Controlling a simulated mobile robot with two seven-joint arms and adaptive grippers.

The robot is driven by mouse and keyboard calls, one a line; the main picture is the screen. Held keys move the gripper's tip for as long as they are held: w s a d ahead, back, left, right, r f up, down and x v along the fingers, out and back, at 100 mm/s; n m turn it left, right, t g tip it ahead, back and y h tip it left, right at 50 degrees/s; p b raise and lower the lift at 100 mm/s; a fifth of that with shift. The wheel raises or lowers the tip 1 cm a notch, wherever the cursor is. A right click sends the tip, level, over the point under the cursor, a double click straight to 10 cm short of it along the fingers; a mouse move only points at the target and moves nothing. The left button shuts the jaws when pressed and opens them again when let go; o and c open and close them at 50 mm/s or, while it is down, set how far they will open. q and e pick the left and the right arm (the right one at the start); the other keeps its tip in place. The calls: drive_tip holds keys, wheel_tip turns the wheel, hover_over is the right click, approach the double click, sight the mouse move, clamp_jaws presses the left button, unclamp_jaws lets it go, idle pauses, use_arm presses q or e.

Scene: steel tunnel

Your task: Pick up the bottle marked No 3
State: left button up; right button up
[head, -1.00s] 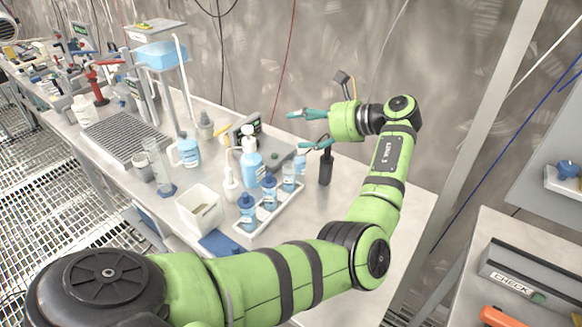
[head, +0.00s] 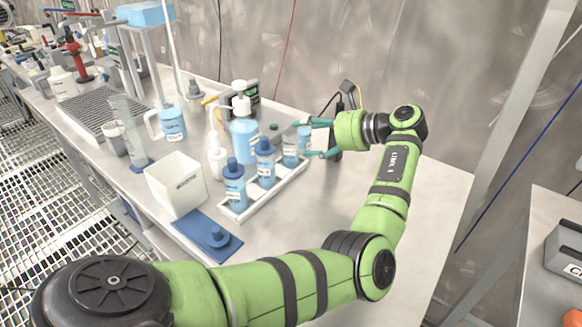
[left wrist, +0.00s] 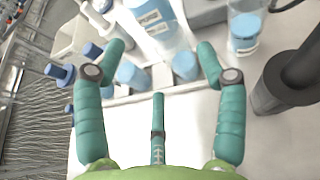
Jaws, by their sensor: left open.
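A white tray (head: 275,191) holds several blue bottles in a row. The nearest bottle (head: 234,187) and the middle bottle (head: 265,164) have dark blue caps. A further bottle (head: 290,150) stands towards the tray's far end. I cannot read the labels, so I cannot tell which bottle is No 3. My left gripper (head: 306,139) is open at the far end of the tray, its teal fingers pointing left at the bottles there. In the left wrist view, the open gripper (left wrist: 160,65) has light blue bottle tops ahead of its fingers. Nothing is clearly held.
A pump bottle (head: 244,138) stands behind the tray. A white square container (head: 175,184) and a blue mat (head: 205,240) lie to its left. A dark cylinder (left wrist: 275,84) stands right of the gripper in the left wrist view.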

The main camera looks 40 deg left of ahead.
sight(296, 145)
use_arm(q)
wheel_tip(296, 145, down, 2)
drive_tip(key=shift+f+b, duration=0.2)
drive_tip(key=shift+b, duration=0.4)
drive_tip(key=shift+s+a+f, duration=0.1)
drive_tip(key=shift+a+f, duration=0.05)
drive_tip(key=x, duration=0.6)
drive_tip(key=shift+a+f, duration=0.3)
use_arm(e)
drive_tip(key=shift+w+f+t, duration=0.3)
drive_tip(key=shift+w+f, duration=0.65)
drive_tip(key=shift+w, duration=0.1)
use_arm(q)
drive_tip(key=shift+c, duration=0.4)
drive_tip(key=c, duration=0.9)
